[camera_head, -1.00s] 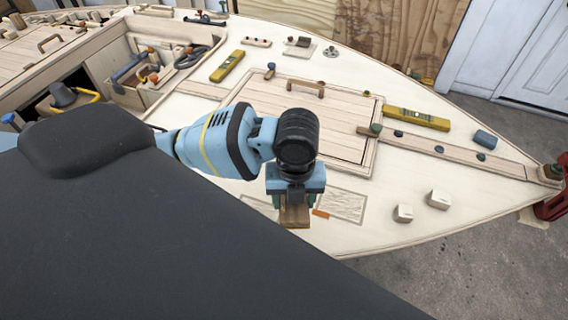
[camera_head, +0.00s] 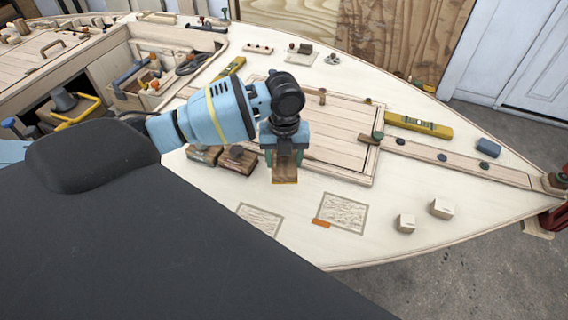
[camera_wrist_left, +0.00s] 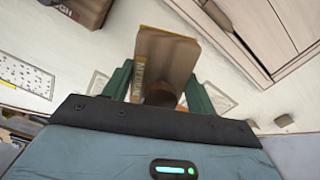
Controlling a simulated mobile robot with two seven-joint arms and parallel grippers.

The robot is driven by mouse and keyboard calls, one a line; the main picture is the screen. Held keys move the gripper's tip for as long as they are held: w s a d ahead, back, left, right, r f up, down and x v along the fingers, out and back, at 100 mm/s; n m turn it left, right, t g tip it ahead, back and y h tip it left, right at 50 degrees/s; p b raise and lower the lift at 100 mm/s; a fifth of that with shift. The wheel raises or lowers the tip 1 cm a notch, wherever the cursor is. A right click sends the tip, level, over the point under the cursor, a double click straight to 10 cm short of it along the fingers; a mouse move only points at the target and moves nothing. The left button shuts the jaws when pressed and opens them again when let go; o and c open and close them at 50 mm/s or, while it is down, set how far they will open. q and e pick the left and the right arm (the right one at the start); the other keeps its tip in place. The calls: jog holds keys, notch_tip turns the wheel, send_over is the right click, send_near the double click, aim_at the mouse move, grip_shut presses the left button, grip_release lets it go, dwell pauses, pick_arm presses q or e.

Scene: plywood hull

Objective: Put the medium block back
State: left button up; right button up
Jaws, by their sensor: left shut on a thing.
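My left gripper (camera_head: 284,158) is shut on a brown wooden block (camera_head: 285,173), held over the pale deck beside the hatch. In the left wrist view the held block (camera_wrist_left: 165,60) sits between the green fingers (camera_wrist_left: 160,88); it has a yellow edge with partly readable lettering. Two similar brown blocks stand left of the gripper: one nearer (camera_head: 238,160), one farther left (camera_head: 205,154). My right gripper is out of view.
The planked hatch (camera_head: 335,150) lies behind the gripper. A yellow level (camera_head: 418,124) rests at its right. Two pale cubes (camera_head: 406,223) (camera_head: 441,208) stand near the right deck edge. Bare deck lies between the hatch and the rectangles.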

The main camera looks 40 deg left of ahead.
aim_at(284, 164)
pick_arm(q)
jog(key=shift+w, duration=0.1)
jog(key=shift+w+a, duration=0.25)
jog(key=shift+a, duration=0.05)
jog(key=shift+f, duration=1.7)
jog(key=shift+f, duration=0.55)
jog(key=o, duration=0.9)
jog(key=shift+o, duration=0.2)
notch_tip(284, 164, up, 13)
jog(key=shift+p, duration=0.4)
